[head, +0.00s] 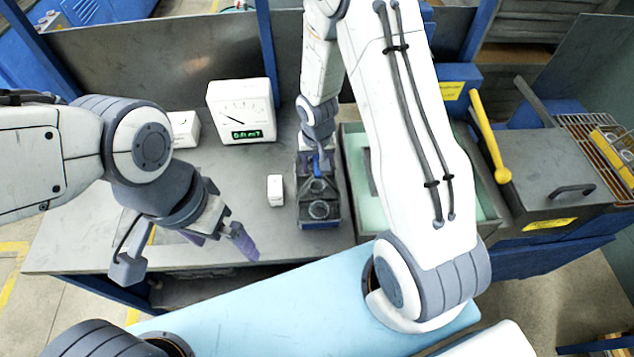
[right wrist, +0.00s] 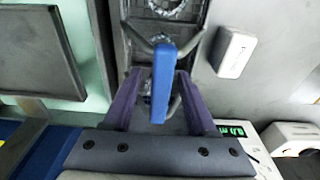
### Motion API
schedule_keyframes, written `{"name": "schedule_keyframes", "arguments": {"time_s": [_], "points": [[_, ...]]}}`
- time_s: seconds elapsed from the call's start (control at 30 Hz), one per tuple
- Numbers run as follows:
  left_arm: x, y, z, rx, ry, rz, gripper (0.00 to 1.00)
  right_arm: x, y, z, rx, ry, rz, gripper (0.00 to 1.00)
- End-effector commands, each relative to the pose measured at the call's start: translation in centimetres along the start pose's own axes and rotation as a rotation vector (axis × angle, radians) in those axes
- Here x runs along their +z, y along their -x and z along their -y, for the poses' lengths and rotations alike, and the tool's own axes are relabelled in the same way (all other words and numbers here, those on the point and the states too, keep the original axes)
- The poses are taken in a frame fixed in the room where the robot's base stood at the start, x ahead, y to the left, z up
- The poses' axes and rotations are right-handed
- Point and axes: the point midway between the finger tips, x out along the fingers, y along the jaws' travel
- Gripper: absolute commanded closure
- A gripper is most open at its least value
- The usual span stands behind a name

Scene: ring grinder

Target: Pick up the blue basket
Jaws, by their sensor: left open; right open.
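The basket is a dark tray-like holder (head: 320,224) on the bench, with round metal rings in it. Its blue handle bar (right wrist: 163,82) stands between the two purple fingers of my right gripper (right wrist: 158,74). The fingers are open, one on each side of the bar, with a gap visible at least on the right. In the head view, the right gripper is mostly hidden by its own arm above the far part of the basket. My left gripper (head: 218,240) is open and empty over the front edge of the bench, well to the left of the basket.
A small white block (head: 275,190) lies just left of the basket. A white gauge box with a green display (head: 241,112) stands behind it, beside another white box (head: 184,128). A pale green tray (head: 356,155) is close on the right. Bare bench (head: 245,183) lies left.

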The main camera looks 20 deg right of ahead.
Motion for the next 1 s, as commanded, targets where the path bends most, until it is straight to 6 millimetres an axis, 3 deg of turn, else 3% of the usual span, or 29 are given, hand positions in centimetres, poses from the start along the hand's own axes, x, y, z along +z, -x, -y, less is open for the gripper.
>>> {"name": "schedule_keyframes", "arguments": {"time_s": [0.1,0.37,0.5,0.53,1.0], "points": [[0.05,-0.29,0.02,0.0,0.0,0.001,0.0,0.07,-1.33,0.04,0.0,0.001,0.001,0.43],[0.05,-0.29,0.02,0.0,0.001,0.001,0.0,0.04,-1.49,0.04,-0.001,0.0,0.0,0.43],[0.05,-0.29,0.02,0.0,0.001,0.001,0.0,0.05,-1.48,0.03,-0.001,0.0,0.0,0.96],[0.05,-0.29,0.02,0.0,0.001,0.001,0.0,0.05,-1.48,0.03,-0.001,0.0,0.0,1.0],[0.04,-0.28,0.02,0.0,0.001,0.001,0.0,0.04,-1.44,0.03,0.0,0.001,0.0,1.0]]}}
